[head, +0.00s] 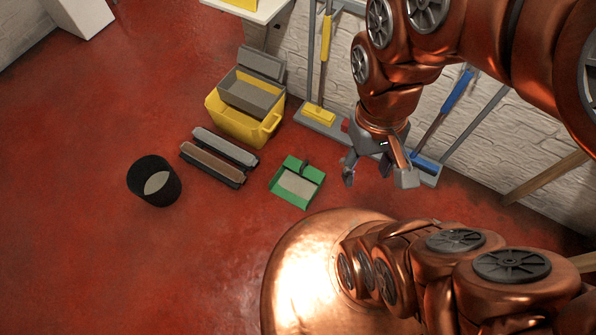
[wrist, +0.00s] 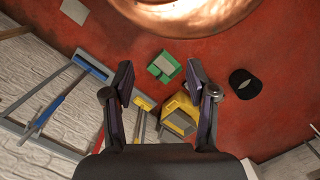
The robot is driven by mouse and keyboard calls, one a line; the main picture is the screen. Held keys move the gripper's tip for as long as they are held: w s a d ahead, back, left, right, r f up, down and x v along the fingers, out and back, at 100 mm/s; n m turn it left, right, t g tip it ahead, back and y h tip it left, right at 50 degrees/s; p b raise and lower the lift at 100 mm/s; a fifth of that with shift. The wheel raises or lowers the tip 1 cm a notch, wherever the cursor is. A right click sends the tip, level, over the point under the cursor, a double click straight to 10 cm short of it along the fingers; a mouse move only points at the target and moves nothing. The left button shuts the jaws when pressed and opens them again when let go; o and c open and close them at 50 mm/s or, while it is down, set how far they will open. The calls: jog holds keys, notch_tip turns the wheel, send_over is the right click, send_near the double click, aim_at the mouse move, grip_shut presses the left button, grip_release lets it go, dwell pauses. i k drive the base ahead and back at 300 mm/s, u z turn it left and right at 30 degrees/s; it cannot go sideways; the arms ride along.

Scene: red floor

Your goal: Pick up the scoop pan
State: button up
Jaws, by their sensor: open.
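The scoop pan (head: 296,184) is a green dustpan with a pale grey inner floor and a dark part at its back edge. It lies on the red floor near the middle of the head view. My gripper (head: 379,178) hangs above and to the right of it in that view, open and empty. In the wrist view the scoop pan (wrist: 164,67) shows beyond and between the spread fingers of my gripper (wrist: 160,82), well apart from them.
A yellow bucket (head: 240,125) with a grey insert stands behind-left. A yellow broom (head: 319,113) and blue broom (head: 424,163) lean along the white brick wall. Red floor at left is free.

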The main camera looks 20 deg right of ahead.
aim_at(297, 183)
jog(key=u, duration=1)
jog(key=k, duration=1.25)
jog(key=u, duration=1.2)
jog(key=i, duration=0.85)
jog(key=z, duration=0.65)
jog(key=i, duration=0.95)
jog(key=z, duration=1.3)
jog(key=i, duration=0.35)
jog(key=z, duration=0.35)
